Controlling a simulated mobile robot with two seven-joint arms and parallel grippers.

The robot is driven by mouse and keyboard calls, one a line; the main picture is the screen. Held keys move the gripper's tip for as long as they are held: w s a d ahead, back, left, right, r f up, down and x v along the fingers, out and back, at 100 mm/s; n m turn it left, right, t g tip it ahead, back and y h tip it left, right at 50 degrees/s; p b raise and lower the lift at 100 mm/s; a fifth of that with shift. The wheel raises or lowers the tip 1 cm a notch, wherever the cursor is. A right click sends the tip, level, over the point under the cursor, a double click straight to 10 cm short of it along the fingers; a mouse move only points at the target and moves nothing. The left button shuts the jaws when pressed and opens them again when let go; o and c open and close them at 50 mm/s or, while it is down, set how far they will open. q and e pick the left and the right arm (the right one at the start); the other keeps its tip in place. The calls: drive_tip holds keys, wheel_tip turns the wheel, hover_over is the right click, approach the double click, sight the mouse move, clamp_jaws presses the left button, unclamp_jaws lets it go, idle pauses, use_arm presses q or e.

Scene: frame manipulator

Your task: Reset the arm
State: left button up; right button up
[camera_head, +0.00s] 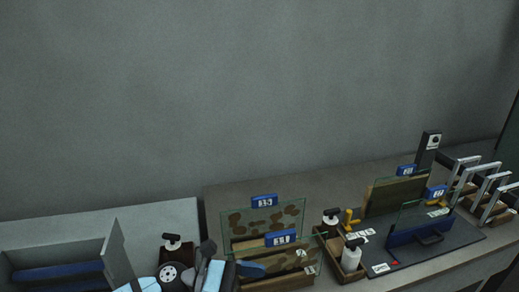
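A light-blue and dark jointed arm part (213,276), which looks like mine, shows at the bottom edge, left of centre. It has a round grey disc at its left. Its fingers cannot be made out clearly, so I cannot tell whether a gripper there is open or shut. It is in front of the table, close to a dark bottle with a white collar (172,246). No second arm or gripper shows in the view.
Glass panels with blue tags stand in wooden holders (264,222) at centre. A wooden tray (329,243) holds bottles. Right of it are a dark mat (445,248), a blue handled block (420,231) and a rack of grey frames (490,185). A grey box (60,254) stands left.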

use_arm(q)
drive_tip(key=s+a+f+m+t+y+p, duration=0.1)
drive_tip(key=a+f+m+t+y, duration=0.25)
drive_tip(key=m+t, duration=0.45)
drive_tip(key=a+f+m+t+y+p, duration=0.1)
drive_tip(key=a+f+m+t+y, duration=0.25)
drive_tip(key=m, duration=0.85)
drive_tip(key=s+a+f+m+t+y+p, duration=0.1)
drive_tip(key=a+f+m+t+y+p, duration=0.2)
drive_tip(key=m+t, duration=0.5)
drive_tip(key=s+a+f+n+g+y, duration=0.4)
drive_tip(key=s+a+f+n+g, duration=0.3)
drive_tip(key=s+f, duration=0.3)
drive_tip(key=shift+s+a+f+n+y, duration=0.25)
drive_tip(key=shift+s+a+n, duration=0.25)
drive_tip(key=shift+a+n, duration=0.25)
drive_tip(key=shift+d+r, duration=0.1)
drive_tip(key=shift+d, duration=0.05)
